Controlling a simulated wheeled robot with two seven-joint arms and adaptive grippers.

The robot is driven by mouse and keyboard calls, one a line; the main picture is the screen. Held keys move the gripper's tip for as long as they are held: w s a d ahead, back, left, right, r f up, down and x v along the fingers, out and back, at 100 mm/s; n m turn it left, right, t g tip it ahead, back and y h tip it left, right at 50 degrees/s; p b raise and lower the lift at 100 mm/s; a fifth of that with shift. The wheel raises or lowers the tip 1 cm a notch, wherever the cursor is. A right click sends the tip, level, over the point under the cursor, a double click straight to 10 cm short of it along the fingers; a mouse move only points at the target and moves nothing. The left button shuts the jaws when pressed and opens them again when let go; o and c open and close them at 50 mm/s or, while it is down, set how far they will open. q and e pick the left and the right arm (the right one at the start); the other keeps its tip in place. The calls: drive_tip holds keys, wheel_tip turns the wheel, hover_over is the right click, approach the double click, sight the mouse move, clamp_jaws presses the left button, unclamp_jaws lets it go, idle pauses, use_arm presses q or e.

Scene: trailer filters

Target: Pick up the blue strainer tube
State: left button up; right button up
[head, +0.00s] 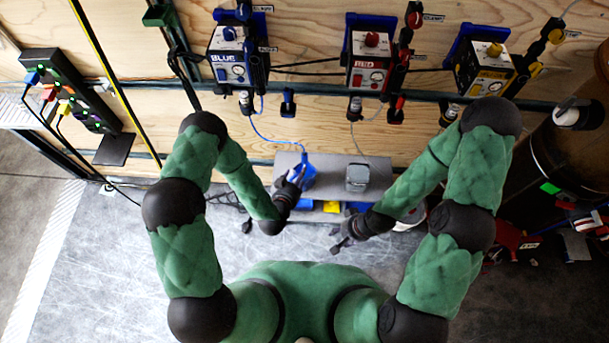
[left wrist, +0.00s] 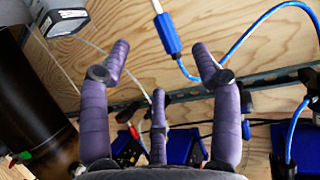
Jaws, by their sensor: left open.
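The blue strainer tube (head: 278,138) runs from the lower side of the box marked BLUE, curving down toward the grey shelf. In the left wrist view its thin blue line (left wrist: 250,35) curves at upper right, and a blue piece with a pale tip (left wrist: 167,35) shows between and beyond my fingertips. My left gripper (head: 297,178) is at the tube's lower end by a blue holder on the shelf. Its purple-grey fingers (left wrist: 160,65) are spread, with nothing clamped between them. My right gripper (head: 340,238) is lower, in front of the shelf and apart from the tube; its jaws are too small to read.
The box marked BLUE (head: 231,68), a red-labelled box (head: 368,75) and a yellow-labelled box (head: 484,80) hang on the wooden wall. The grey shelf (head: 335,165) carries a grey holder (head: 357,178). A dark barrel (head: 540,160) stands at right. Open floor (head: 110,260) lies at left.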

sight(305, 160)
use_arm(q)
drive_tip(key=shift+t, duration=0.4)
drive_tip(key=x, duration=0.3)
drive_tip(key=b+x, duration=0.1)
drive_tip(key=x, duration=0.1)
drive_tip(key=shift+w+d+r, duration=0.15)
drive_tip(key=shift+w, duration=0.3)
drive_tip(key=shift+b+x, duration=0.95)
drive_tip(key=shift+x, duration=1.65)
drive_tip(key=shift+c, duration=0.3)
clamp_jaws()
